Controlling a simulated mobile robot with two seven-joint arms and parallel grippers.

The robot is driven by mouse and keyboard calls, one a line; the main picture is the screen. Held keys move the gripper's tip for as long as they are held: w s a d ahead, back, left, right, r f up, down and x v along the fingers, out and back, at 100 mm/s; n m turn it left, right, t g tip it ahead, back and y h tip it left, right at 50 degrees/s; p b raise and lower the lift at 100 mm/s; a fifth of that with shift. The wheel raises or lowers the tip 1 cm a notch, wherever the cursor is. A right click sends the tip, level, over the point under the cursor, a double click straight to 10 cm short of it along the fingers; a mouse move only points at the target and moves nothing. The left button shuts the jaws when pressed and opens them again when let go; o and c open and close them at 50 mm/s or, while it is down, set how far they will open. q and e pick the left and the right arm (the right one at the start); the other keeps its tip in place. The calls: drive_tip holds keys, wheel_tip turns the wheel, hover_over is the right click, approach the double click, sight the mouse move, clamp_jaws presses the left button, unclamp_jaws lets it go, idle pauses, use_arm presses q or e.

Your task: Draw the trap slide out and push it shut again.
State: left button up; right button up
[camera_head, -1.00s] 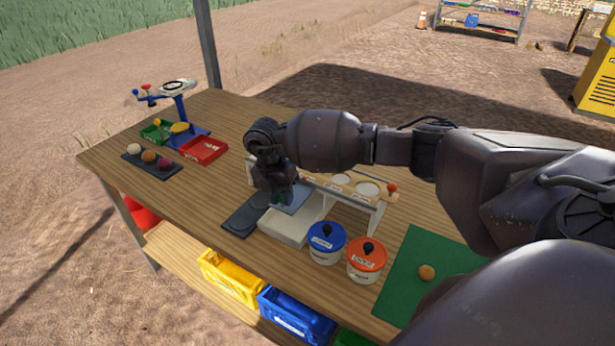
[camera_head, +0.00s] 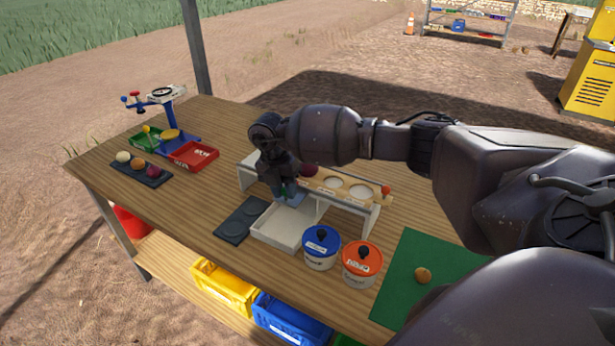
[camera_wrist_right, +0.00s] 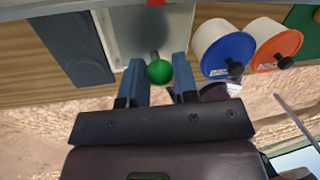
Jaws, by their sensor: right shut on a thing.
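The slide's green ball knob (camera_wrist_right: 159,71) sits between the fingers in the right wrist view. My right gripper (camera_head: 283,193) is shut on this knob, at the front of the stand. The arm hides part of the stand and slide. My left gripper is not in view.
A blue-lidded pot (camera_head: 321,249) and an orange-lidded pot (camera_head: 361,265) stand right of the tray. A dark pad (camera_head: 240,222) lies left of it. A green mat (camera_head: 400,290) bears an onion (camera_head: 423,275). A red tray (camera_head: 196,156) and scale (camera_head: 168,110) are back left.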

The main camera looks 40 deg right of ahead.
drive_tip(key=shift+w+d+b, duration=0.25)
drive_tip(key=shift+w+d, duration=0.1)
drive_tip(key=shift+d, duration=0.45)
drive_tip(key=shift+w+d+b, duration=0.25)
drive_tip(key=shift+w+d, duration=0.05)
drive_tip(key=shift+d, duration=0.5)
drive_tip(key=o, duration=1.1)
drive_tip(key=shift+c, duration=0.2)
drive_tip(key=shift+r+p, duration=1.95)
drive_tip(key=shift+r, duration=1.1)
drive_tip(key=shift+f, duration=0.1)
